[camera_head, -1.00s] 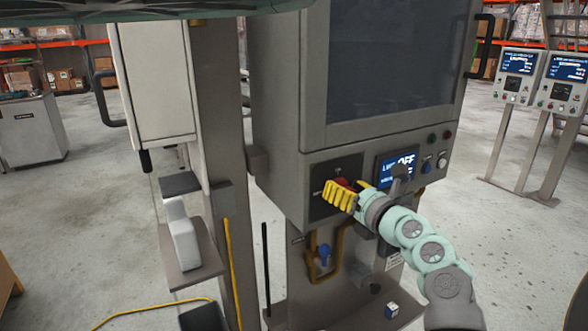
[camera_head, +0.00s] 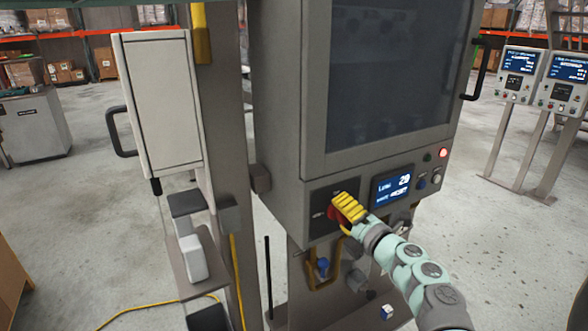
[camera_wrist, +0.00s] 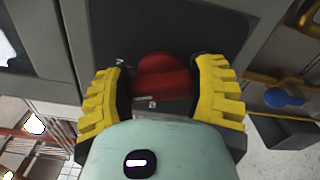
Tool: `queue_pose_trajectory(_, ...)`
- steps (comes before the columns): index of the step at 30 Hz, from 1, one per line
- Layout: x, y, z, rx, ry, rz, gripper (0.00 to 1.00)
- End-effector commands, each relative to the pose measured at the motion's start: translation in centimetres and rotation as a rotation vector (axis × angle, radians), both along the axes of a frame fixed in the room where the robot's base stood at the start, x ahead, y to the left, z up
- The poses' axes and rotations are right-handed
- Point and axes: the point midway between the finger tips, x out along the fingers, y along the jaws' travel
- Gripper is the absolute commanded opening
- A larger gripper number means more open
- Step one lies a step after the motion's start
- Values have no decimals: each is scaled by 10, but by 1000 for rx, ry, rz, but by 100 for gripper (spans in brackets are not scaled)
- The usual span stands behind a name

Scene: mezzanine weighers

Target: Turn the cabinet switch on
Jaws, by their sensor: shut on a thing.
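The cabinet (camera_head: 290,130) is grey with a large dark window. A red rotary switch (camera_head: 333,213) sits on a dark plate at the lower left of its front; in the wrist view the red switch (camera_wrist: 163,78) lies between the yellow fingers. My gripper (camera_head: 347,206) is at the switch, shut on it, and hides part of it. The wrist view shows my gripper (camera_wrist: 165,95) with one finger on each side of the red handle.
A white box with a black handle (camera_head: 160,100) hangs on a post left of the cabinet. A yellow hose bracket (camera_head: 322,270) and blue knob hang below the panel. Two display stands (camera_head: 518,75) are at the right. Open floor lies between.

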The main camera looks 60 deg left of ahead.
Motion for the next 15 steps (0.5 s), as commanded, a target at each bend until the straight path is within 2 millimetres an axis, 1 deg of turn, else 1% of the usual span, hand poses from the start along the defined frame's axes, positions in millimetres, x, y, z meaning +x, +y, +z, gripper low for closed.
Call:
queue_pose_trajectory(1, -1, 1, 4, 2, 41, 3, 25)
queue_pose_trajectory(6, -1, 1, 2, 14, 171, 3, 25)
queue_pose_trajectory(15, 0, 0, 0, 26, 321, 2, 25)
